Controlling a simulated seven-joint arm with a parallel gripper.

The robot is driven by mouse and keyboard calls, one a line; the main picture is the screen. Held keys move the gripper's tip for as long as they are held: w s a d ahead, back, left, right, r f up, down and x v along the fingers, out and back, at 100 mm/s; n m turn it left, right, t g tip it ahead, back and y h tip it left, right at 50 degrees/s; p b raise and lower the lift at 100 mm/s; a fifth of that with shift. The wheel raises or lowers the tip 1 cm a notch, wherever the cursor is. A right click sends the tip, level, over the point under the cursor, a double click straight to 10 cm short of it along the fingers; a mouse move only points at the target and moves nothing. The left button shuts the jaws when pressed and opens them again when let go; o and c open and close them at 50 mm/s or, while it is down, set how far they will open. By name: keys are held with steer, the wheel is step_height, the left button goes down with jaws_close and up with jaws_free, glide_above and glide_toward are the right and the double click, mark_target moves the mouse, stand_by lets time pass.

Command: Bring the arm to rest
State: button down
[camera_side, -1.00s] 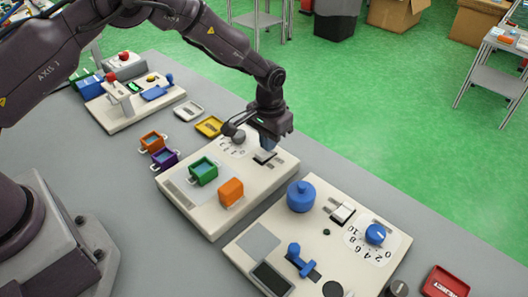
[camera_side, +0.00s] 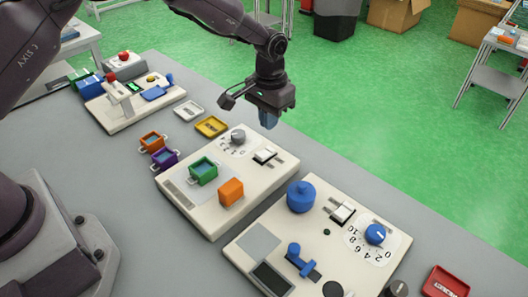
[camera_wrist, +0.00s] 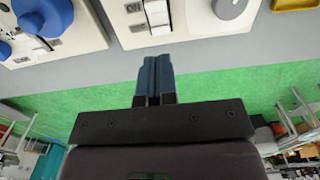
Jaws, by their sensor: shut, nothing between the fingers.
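My gripper (camera_side: 268,119) is raised in the air above the far edge of the middle panel (camera_side: 207,231), with its fingers pointing down. In the wrist view its blue fingers (camera_wrist: 154,78) are together with nothing between them. It touches nothing. Below and to its left, the panel carries a white switch (camera_side: 265,154) and a grey knob (camera_side: 238,137). In the wrist view the switch (camera_wrist: 156,14) lies just beyond the fingertips, with an "ON" label beside it.
A second panel (camera_side: 240,250) with a blue knob, blue pot and blue lever stands to the right. Green (camera_side: 203,171), orange and purple containers, a yellow tray (camera_side: 211,126) and a red tray (camera_side: 445,283) are around. Space above the table is free.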

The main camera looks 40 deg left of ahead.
steer(key=shift+s+a+f+g, duration=0.1)
steer(key=shift+s+f+g, duration=0.1)
steer(key=shift+s+f, duration=0.3)
steer(key=shift+s+a+f+g, duration=0.1)
steer(key=shift+s+f+g, duration=0.1)
steer(key=shift+s, duration=0.5)
steer(key=s+a+r+t, duration=0.3)
steer(key=s+a+r, duration=0.1)
steer(key=s+r, duration=0.8)
steer(key=s+a+r+t, duration=0.3)
steer(key=s+a+r, duration=0.1)
steer(key=s+r, duration=0.8)
steer(key=s, duration=0.3)
steer(key=shift+s+r, duration=0.35)
steer(key=shift+s, duration=0.05)
